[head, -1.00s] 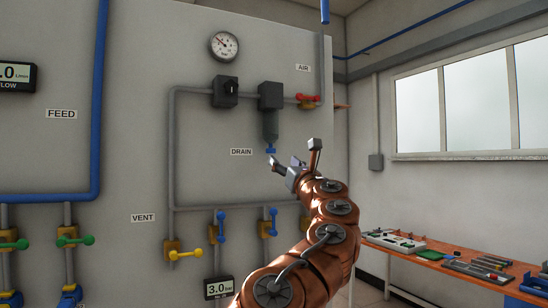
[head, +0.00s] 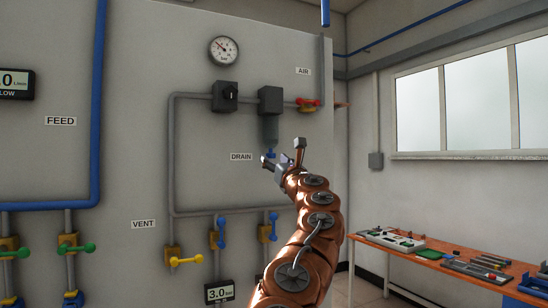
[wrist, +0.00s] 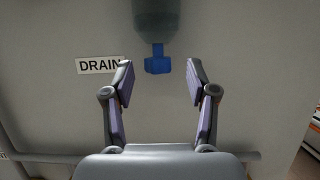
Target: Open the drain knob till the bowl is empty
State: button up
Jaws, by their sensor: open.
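The blue drain knob (wrist: 158,61) hangs under the grey-green bowl (wrist: 156,18) in the wrist view, beside the DRAIN label (wrist: 97,65). In the head view the bowl (head: 270,130) sits below a dark grey housing (head: 271,100). My gripper (wrist: 158,72) is open and empty. Its fingertips stand to the left and right of the knob, with a gap on both sides. In the head view my gripper (head: 283,156) is just below the bowl and partly covers the knob.
A yellow valve handle (head: 186,260) and blue valve handles (head: 222,231) are lower down. An orange workbench (head: 440,262) with tools stands at the right.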

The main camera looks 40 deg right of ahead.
jog(key=shift+w+r, duration=0.2)
jog(key=shift+w, duration=0.2)
jog(key=shift+c, duration=0.3)
jog(key=c, duration=1)
jog(key=shift+d, duration=0.2)
grip_shut()
jog(key=shift+a, duration=0.1)
